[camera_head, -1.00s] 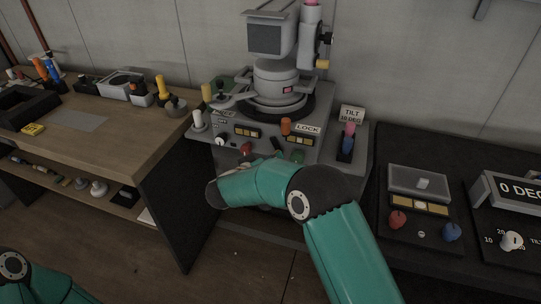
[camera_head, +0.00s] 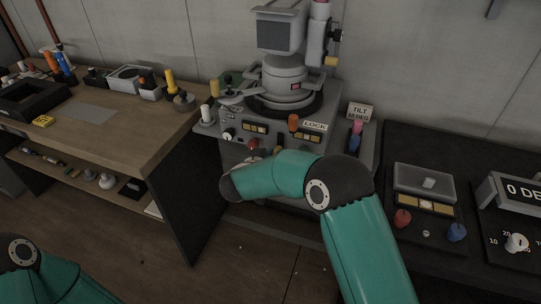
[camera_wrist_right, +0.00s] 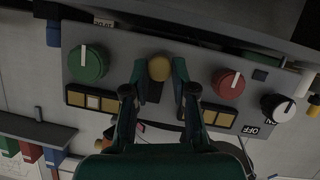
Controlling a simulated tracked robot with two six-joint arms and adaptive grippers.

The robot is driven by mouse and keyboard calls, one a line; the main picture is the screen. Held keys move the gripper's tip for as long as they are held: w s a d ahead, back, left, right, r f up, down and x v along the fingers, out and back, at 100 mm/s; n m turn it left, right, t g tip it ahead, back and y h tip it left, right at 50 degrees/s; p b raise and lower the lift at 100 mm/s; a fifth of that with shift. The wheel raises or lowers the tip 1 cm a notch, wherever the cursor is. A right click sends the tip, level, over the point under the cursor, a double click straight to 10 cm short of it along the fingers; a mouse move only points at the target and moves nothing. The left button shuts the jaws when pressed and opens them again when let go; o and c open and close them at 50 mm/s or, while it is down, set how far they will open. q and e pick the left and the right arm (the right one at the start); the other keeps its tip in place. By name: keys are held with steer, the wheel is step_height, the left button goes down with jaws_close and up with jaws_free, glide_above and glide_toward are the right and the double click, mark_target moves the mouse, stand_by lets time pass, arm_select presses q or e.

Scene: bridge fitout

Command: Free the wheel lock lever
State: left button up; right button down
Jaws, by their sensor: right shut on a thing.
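The grey console (camera_head: 230,112) stands under the grey column instrument and carries a LOCK label (camera_head: 315,126) with an orange-topped lever (camera_head: 293,122) beside it. In the right wrist view, the console front is upside down. My right gripper (camera_wrist_right: 159,76) is there with its two fingers on either side of a yellow-tipped knob or lever (camera_wrist_right: 159,68), shut on it. My right forearm covers the lower console in the head view. My left gripper is outside the frames.
A green knob (camera_wrist_right: 88,64) and a red knob (camera_wrist_right: 228,83) flank the yellow one closely, with a black-and-white knob (camera_wrist_right: 278,107) by an OFF label. A wooden workbench (camera_head: 120,125) stands left. A dark desk with panels (camera_head: 430,215) stands right. Floor shows in front.

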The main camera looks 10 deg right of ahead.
steer(key=shift+f, duration=0.3)
steer(key=c, duration=1.3)
jaws_free()
steer(key=o, duration=0.4)
steer(key=shift+w, duration=0.2)
steer(key=shift+c, duration=0.2)
steer(key=shift+s+r, duration=0.1)
steer(key=v, duration=1.2)
